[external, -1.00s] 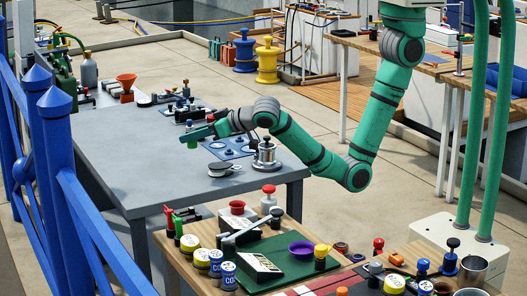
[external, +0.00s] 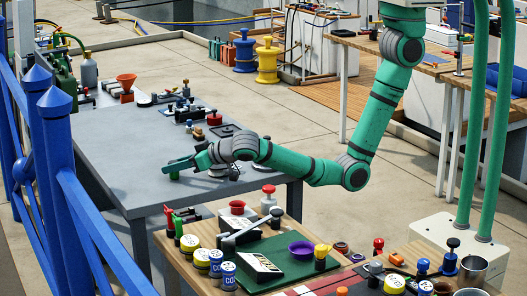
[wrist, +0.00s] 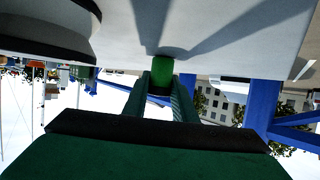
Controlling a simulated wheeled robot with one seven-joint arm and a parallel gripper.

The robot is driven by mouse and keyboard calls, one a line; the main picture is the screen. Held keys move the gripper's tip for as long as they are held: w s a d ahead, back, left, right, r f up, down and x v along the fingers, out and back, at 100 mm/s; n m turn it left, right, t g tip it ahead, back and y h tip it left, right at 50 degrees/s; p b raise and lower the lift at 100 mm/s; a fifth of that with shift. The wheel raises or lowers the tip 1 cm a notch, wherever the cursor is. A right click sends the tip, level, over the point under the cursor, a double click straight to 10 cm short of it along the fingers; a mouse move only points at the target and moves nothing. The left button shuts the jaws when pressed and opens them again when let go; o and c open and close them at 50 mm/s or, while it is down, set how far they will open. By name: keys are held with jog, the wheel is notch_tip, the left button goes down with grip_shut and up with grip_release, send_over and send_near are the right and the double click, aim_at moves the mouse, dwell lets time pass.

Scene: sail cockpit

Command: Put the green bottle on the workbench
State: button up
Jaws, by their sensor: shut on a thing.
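The green bottle (external: 174,175) hangs low at the tips of my gripper (external: 173,166), over the near left part of a grey-topped table (external: 130,150). In the wrist view the bottle (wrist: 162,72) sits between the two green fingers of my gripper (wrist: 161,84), which are shut on it. The grey surface fills the upper part of that view. I cannot tell whether the bottle's base touches the table. My gripper hides part of the bottle.
Several small items and an orange funnel (external: 126,80) stand along the table's far side. A wooden bench (external: 178,246) with jars and a green mat (external: 275,245) is in front. A blue railing (external: 100,215) runs at left. The table's left part is clear.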

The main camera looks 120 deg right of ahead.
jog(key=o, duration=1)
jog(key=shift+f, duration=0.1)
jog(key=shift+o, duration=0.2)
jog(key=shift+s+a+r, duration=0.15)
jog(key=shift+a+r, duration=0.05)
jog(key=v, duration=1.1)
jog(key=shift+s+a+r, duration=0.1)
jog(key=shift+s+r, duration=0.05)
jog(key=shift+r, duration=0.05)
